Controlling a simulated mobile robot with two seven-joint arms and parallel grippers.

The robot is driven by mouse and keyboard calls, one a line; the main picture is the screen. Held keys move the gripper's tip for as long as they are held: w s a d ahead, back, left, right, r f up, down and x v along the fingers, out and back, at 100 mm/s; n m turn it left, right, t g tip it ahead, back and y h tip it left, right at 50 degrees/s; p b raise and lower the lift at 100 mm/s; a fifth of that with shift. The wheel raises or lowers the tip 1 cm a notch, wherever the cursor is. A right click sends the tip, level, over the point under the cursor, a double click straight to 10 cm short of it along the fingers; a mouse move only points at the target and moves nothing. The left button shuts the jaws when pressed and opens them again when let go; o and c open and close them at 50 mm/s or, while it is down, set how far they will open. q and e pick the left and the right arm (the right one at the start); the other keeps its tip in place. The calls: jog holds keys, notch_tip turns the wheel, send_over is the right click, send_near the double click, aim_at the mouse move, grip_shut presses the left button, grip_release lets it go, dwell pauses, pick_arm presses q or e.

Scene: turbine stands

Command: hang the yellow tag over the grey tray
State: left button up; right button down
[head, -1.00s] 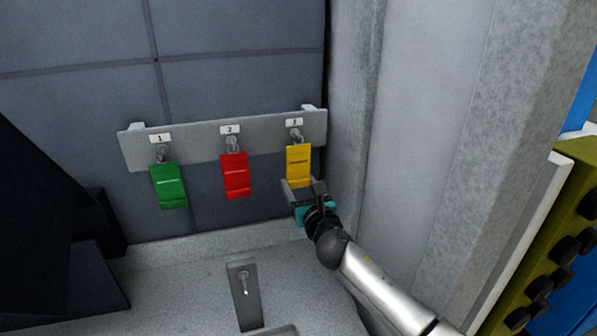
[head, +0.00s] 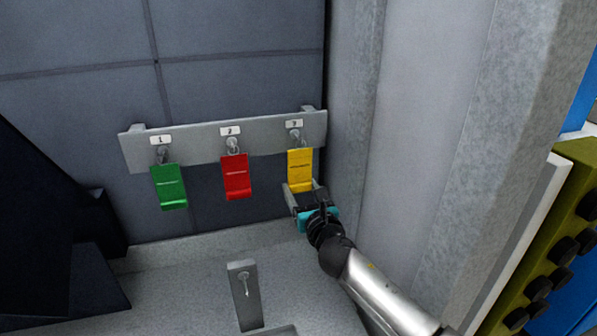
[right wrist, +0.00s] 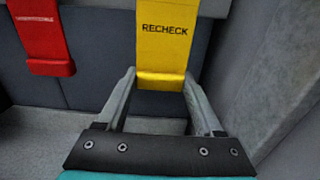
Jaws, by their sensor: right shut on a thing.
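The yellow tag (head: 300,170) hangs from the hook under label 3 on the grey wall rail. In the right wrist view the yellow tag (right wrist: 165,45) reads RECHECK. My right gripper (head: 304,187) is shut on the tag's lower end, with one finger at each side edge in the wrist view (right wrist: 161,80). A grey upright plate with a hook (head: 243,292) stands on the bench below. A grey edge (head: 275,331) at its foot is probably the grey tray, mostly cut off by the frame. My left gripper is not in view.
A green tag (head: 169,186) and a red tag (head: 236,177) hang left of the yellow one on the rail (head: 195,148). A grey wall post (head: 352,110) rises close on the right. The bench top (head: 180,285) left of the hook plate is clear.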

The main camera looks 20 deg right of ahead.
jog(key=shift+s, duration=0.1)
jog(key=shift+s+d+p, duration=0.1)
jog(key=shift+s+p, duration=0.45)
jog(key=shift+s, duration=0.65)
